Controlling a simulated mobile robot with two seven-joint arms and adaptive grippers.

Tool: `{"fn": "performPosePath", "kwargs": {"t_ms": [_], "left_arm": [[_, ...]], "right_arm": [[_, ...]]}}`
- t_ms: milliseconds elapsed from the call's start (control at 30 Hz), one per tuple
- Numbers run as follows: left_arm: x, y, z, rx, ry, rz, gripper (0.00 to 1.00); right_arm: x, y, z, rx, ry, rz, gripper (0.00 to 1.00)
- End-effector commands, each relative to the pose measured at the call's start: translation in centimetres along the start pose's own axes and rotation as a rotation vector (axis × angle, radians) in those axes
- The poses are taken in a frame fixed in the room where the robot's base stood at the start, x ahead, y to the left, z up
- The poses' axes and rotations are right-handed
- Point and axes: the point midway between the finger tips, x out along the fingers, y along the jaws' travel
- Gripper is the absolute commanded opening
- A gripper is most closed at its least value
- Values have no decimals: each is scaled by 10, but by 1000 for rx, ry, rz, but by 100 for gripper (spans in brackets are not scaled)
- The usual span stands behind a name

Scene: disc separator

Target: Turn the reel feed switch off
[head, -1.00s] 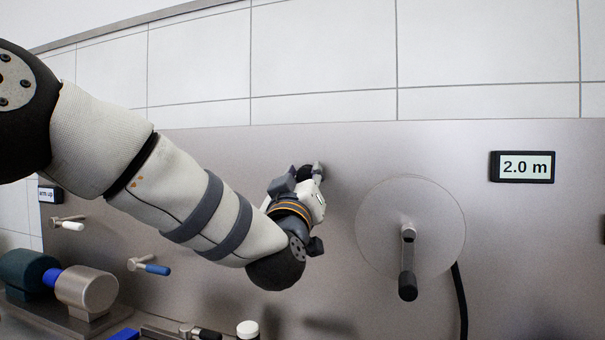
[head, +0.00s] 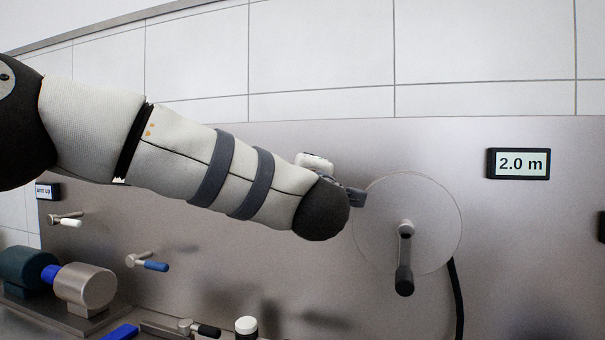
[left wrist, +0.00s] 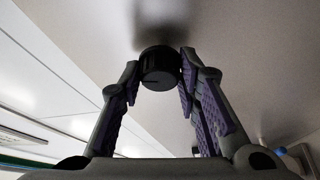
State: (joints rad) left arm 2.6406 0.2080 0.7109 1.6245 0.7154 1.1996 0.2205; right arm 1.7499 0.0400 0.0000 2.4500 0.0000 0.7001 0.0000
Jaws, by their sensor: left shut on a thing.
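A round black knob (left wrist: 158,76), which looks like the reel feed switch, sticks out of the metal panel in the left wrist view. My left gripper (left wrist: 160,66) is shut on it, with one purple-padded finger at each side. A faint mark shows on the knob's face, but I cannot read its setting. In the head view the knob and the fingers are hidden behind my left forearm and wrist; only bits of the left gripper's body (head: 315,161) show. My right gripper is in neither view.
The reel disc (head: 435,205) with its crank handle (head: 404,278) is just right of my left wrist. A "2.0 m" display (head: 518,163) is at upper right. A white-tipped lever (head: 70,222) and a blue-tipped lever (head: 155,266) stick out at left.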

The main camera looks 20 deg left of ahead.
Motion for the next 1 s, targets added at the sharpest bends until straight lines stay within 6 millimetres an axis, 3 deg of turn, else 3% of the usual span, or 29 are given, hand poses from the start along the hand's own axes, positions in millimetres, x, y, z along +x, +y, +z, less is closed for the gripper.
{"fn": "performPosePath", "kwargs": {"t_ms": [400,1000], "left_arm": [[0,0,0,-207,-2,-85,2],[0,1,0,-255,-1,-105,2]], "right_arm": [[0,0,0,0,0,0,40],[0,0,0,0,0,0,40]]}}
